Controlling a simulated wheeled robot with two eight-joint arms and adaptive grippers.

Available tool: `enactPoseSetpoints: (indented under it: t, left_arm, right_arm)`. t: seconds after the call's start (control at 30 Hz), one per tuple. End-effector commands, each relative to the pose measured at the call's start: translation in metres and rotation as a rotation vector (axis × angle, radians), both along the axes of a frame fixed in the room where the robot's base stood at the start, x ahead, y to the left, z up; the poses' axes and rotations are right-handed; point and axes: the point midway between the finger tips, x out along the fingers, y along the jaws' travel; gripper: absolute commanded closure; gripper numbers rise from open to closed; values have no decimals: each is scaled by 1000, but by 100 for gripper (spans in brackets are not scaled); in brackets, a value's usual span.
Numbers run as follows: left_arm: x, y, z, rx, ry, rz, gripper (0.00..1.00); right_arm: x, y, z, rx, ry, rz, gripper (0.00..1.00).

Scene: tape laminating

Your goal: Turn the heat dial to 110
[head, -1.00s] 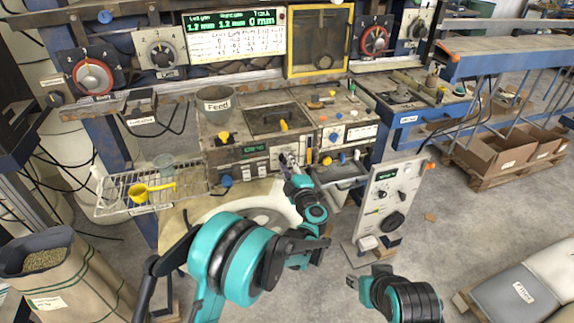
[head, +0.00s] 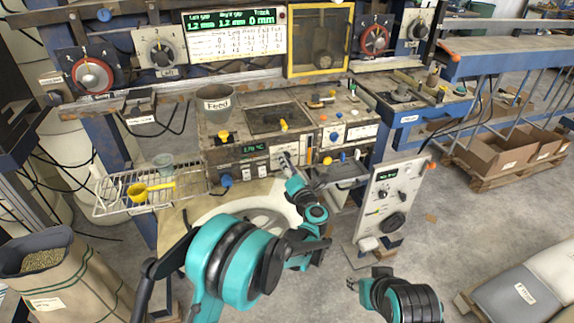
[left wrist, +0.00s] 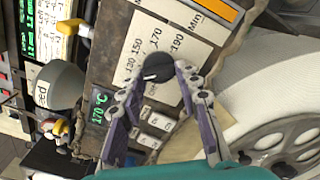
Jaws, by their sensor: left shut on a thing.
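The heat dial is a small black knob (left wrist: 157,68) on a pale scale plate (left wrist: 148,38) marked 130, 150, 170 and 190 in the left wrist view. The green display (left wrist: 98,108) beside it reads 170 °C; it also shows in the head view (head: 254,148). My left gripper (left wrist: 159,74) is shut on the dial, one finger on each side. In the head view my left gripper (head: 286,163) reaches the front of the control box and mostly hides the dial. My right gripper (head: 358,285) hangs low, away from the panel; its jaws are too small to read.
A wire rack (head: 112,198) with a yellow scoop (head: 150,191) is left of the control box. The feed cup (head: 215,104) stands on the box. A white control panel (head: 388,200) stands to the right. A large pale roll (left wrist: 275,90) lies close to my left gripper.

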Motion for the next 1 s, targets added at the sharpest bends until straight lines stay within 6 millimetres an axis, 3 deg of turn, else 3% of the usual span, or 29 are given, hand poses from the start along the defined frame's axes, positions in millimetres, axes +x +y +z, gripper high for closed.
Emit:
enactPoseSetpoints:
  t: [0.5,1.0]
  left_arm:
    - [0,-1,-2,-328,-105,1,96]
    - [0,-1,-2,-392,-125,1,96]
  right_arm:
    - [0,0,-3,0,0,0,60]
    - [0,0,-3,0,0,0,60]
